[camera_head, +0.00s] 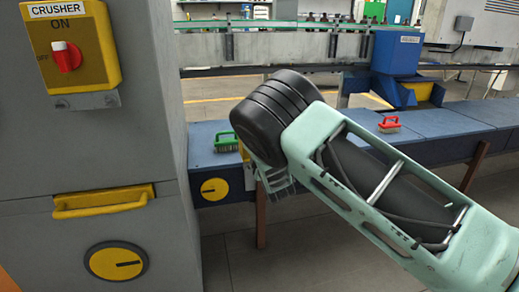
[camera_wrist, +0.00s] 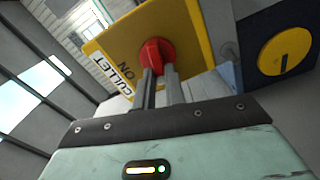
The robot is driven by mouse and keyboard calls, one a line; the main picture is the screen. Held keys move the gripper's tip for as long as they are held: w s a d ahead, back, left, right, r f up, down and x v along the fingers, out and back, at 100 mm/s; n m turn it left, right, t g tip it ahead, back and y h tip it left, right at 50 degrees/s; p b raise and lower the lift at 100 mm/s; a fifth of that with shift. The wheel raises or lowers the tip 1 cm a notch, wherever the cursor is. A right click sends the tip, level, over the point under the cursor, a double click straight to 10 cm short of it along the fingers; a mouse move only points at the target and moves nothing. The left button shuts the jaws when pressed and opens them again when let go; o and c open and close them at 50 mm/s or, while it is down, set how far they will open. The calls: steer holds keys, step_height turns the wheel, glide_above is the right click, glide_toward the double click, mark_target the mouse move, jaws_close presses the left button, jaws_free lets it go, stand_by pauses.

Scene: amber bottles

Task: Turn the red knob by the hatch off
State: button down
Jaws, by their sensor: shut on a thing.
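In the wrist view, a red knob (camera_wrist: 157,53) sits on a yellow panel (camera_wrist: 195,20) lettered CULLET, with ON beside the knob. My gripper (camera_wrist: 158,72) is shut on this knob. The jaws cover part of it, and its pointer direction is unclear. In the head view, my arm hides most of that spot. Another red knob (camera_head: 66,57) is on a yellow box (camera_head: 95,50) lettered CRUSHER at upper left. Its white mark points up to ON, with OFF at its left. My gripper is away from that one.
A yellow handle (camera_head: 103,200) and a round yellow dial (camera_head: 116,262) are on the grey cabinet (camera_head: 35,150). A green brush (camera_head: 226,143) and a red brush (camera_head: 389,124) stand on the blue bench (camera_head: 455,124). A yellow dial (camera_wrist: 284,51) is right of the panel.

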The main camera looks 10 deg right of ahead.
steer(key=shift+f+n, duration=0.2)
steer(key=shift+n, duration=1.4)
steer(key=c, duration=1.5)
jaws_free()
steer(key=shift+o, duration=0.2)
steer(key=s+p, duration=0.3)
steer(key=s, duration=1.4)
steer(key=shift+s, duration=0.25)
